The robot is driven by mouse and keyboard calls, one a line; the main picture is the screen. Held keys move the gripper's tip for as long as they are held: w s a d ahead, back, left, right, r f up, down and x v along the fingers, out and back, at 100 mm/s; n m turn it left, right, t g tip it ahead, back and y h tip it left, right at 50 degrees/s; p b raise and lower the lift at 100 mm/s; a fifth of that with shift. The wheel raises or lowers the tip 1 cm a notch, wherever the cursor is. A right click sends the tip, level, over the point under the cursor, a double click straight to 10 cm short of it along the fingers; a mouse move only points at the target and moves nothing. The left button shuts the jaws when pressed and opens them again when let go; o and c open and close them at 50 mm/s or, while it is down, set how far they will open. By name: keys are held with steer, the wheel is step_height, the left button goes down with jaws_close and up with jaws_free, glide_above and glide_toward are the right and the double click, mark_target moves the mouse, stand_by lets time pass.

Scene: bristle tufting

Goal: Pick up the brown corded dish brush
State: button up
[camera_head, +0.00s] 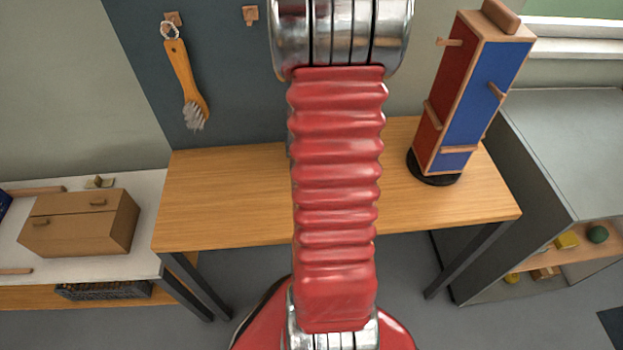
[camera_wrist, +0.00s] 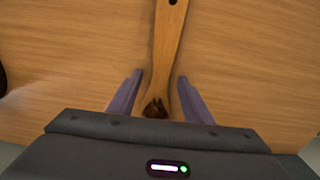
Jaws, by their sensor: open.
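In the wrist view, a brush-like wooden piece (camera_wrist: 167,50) lies over the wooden tabletop (camera_wrist: 75,60). Its long handle has a dark hole at the far end, and a dark brown patch shows at its near end. My gripper (camera_wrist: 160,78) is open, with one purple finger on each side of the handle. No firm contact is visible. In the head view, a wooden-handled brush (camera_head: 181,70) with grey bristles hangs by a pale cord loop from a wall peg. I cannot tell which is the brown corded brush. My arm hides my gripper there.
A red and blue tower (camera_head: 450,100) on a round black base stands at the right of the wooden table (camera_head: 215,200). A second, empty peg (camera_head: 250,14) is on the wall. A brown box (camera_head: 80,222) sits on the left counter. The table's left part is clear.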

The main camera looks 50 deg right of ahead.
steer(key=shift+f, duration=0.2)
steer(key=shift+c, duration=0.7)
jaws_close()
